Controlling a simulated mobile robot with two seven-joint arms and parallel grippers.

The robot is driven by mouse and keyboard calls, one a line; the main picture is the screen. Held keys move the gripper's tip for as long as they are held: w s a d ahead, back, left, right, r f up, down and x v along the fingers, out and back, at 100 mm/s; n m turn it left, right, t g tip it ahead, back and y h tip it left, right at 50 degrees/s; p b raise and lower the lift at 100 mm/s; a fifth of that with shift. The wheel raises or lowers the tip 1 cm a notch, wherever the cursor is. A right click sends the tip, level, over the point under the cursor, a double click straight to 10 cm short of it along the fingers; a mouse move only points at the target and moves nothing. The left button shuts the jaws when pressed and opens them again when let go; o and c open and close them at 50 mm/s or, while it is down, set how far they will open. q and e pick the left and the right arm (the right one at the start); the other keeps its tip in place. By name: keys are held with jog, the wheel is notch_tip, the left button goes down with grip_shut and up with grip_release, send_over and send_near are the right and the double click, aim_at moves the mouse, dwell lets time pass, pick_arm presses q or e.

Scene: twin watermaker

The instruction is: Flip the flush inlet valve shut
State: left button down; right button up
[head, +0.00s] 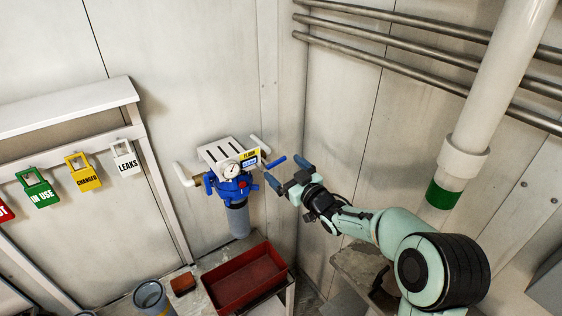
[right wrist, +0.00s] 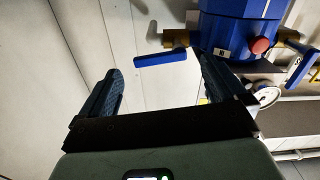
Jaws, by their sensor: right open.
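The blue flush filter (head: 230,188) hangs on the wall below a white slotted bracket, with a yellow label reading something like "FLUSH". A blue lever handle (head: 277,161) sticks out on its right side, on a brass fitting. In the right wrist view this lever (right wrist: 160,59) lies crosswise, ahead of the gap between my fingers. My right gripper (head: 287,172) is open and empty, just right of the lever and close to it. I cannot tell whether the fingertips reach around it. A second blue lever (right wrist: 302,67) shows at the filter's other side. My left gripper is out of view.
A pressure gauge (head: 231,169) and white pipe stubs sit around the filter. A red tray (head: 245,278) stands below it, near a grey bucket (head: 150,297). Coloured tags hang from a rail at left. A thick white pipe (head: 498,85) runs down at right.

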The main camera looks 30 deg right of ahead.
jog(key=shift+w+a+p, duration=0.1)
jog(key=shift+w+p, duration=0.2)
jog(key=shift+w, duration=1.05)
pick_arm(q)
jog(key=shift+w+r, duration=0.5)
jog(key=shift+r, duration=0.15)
pick_arm(e)
jog(key=shift+s, duration=0.1)
